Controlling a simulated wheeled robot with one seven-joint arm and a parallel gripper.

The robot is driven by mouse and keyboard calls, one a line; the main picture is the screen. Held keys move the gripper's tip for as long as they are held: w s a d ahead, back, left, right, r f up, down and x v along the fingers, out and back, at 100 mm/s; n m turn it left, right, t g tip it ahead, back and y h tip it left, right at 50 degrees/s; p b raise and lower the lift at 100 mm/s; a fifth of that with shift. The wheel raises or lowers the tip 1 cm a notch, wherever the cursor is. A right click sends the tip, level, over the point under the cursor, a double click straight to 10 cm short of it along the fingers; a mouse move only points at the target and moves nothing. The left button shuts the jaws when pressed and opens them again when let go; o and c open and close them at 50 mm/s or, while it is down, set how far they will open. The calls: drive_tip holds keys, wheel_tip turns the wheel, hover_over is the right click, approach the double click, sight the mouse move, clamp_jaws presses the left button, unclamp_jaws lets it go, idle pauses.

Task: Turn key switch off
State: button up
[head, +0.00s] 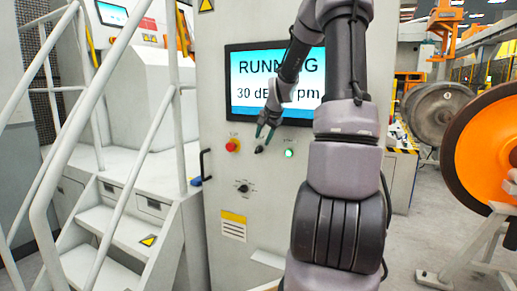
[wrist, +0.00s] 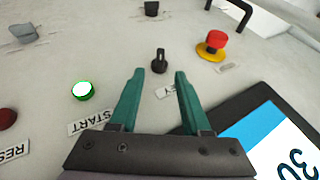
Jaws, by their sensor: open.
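The black key switch (wrist: 159,61) stands upright on the grey panel in the wrist view, just beyond and between my open fingertips. It also shows in the head view as a small dark knob (head: 259,149) on the cabinet front, below the screen. My gripper (wrist: 156,75) is open and empty, with two green fingers pointing toward the panel. In the head view my gripper (head: 264,136) is in front of the cabinet just above the key switch. Part of a label next to the key switch is hidden by a finger.
A red emergency button (wrist: 216,40) on a yellow base sits to the right in the wrist view. A lit green START button (wrist: 82,91) is to the left. The screen (head: 245,80) reads RUNNING. A black rotary knob (head: 242,188) is lower on the cabinet. White stairs (head: 110,225) stand left.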

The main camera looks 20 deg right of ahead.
sight(259, 147)
drive_tip(key=x, duration=0.6)
drive_tip(key=shift+w+f, duration=0.2)
drive_tip(key=shift+f, duration=0.1)
clamp_jaws()
